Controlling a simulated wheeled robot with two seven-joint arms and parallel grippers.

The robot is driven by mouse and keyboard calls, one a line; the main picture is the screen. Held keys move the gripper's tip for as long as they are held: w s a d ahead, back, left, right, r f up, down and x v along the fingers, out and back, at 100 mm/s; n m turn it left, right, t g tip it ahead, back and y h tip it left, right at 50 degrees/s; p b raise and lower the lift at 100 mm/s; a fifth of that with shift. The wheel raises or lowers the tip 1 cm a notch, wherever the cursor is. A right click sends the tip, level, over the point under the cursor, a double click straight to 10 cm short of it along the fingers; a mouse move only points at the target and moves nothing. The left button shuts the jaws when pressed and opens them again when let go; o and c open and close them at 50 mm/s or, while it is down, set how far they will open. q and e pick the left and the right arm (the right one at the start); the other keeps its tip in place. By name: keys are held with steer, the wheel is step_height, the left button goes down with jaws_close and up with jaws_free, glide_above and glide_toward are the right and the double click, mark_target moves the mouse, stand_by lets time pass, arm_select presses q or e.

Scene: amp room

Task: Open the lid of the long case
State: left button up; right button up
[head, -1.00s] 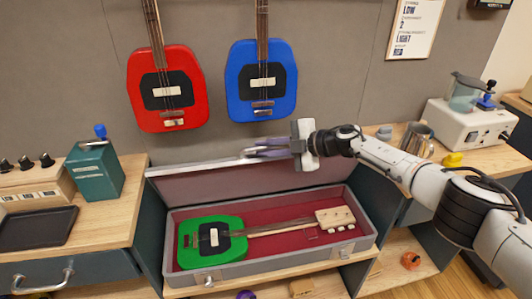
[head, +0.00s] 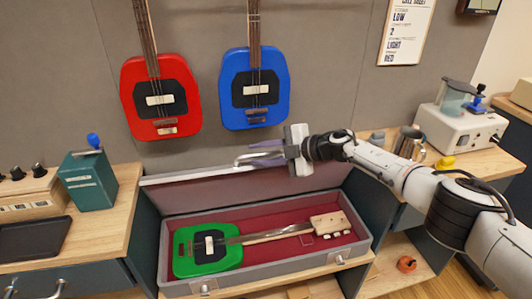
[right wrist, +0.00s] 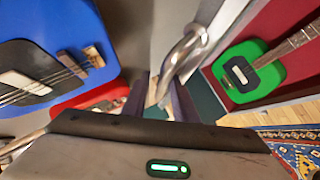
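The long grey case (head: 355,250) stands low between the counters. Its lid (head: 215,195) is raised, leaning back toward the wall, so the red lining shows. A green guitar (head: 207,250) lies inside; it also shows in the right wrist view (right wrist: 250,70). A metal handle (head: 245,159) on the lid's upper edge shows large in the right wrist view (right wrist: 182,55). My right gripper (head: 258,152) is at this handle. Its dark purple fingers (right wrist: 161,97) are apart, with the handle's end between or just beyond them; contact is unclear. My left gripper is not in view.
A red guitar (head: 160,95) and a blue guitar (head: 256,88) hang on the wall close above the lid. The left counter (head: 110,222) holds a teal box (head: 88,180) and a black tray (head: 35,238). The right counter holds a metal mug (head: 408,142) and a white machine (head: 460,128).

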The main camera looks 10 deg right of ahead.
steer(key=shift+s+d+p, duration=0.4)
steer(key=shift+d+p, duration=0.1)
steer(key=shift+d, duration=0.1)
steer(key=p+v, duration=0.2)
steer(key=v, duration=0.7)
steer(key=shift+r, duration=0.25)
steer(key=shift+a, duration=0.15)
steer(key=s+a+f+m+t+y, duration=0.1)
steer(key=s+a+f+m+t, duration=0.3)
steer(key=s+a+f+m, duration=0.8)
steer(key=s+d+f+m+g+h, duration=0.1)
steer(key=s+d+f+m+h, duration=0.2)
steer(key=s, duration=0.6)
steer(key=s+d+f+m+g+h, duration=0.1)
steer(key=s+d+f+m+h, duration=0.2)
steer(key=s+d+f, duration=0.3)
steer(key=s+d+f+m+h, duration=0.3)
steer(key=s+f, duration=0.4)
steer(key=s, duration=0.5)
steer(key=d+m, duration=0.1)
steer(key=d, duration=0.1)
steer(key=shift+d+g+h, duration=0.3)
steer(key=shift+g+h, duration=0.1)
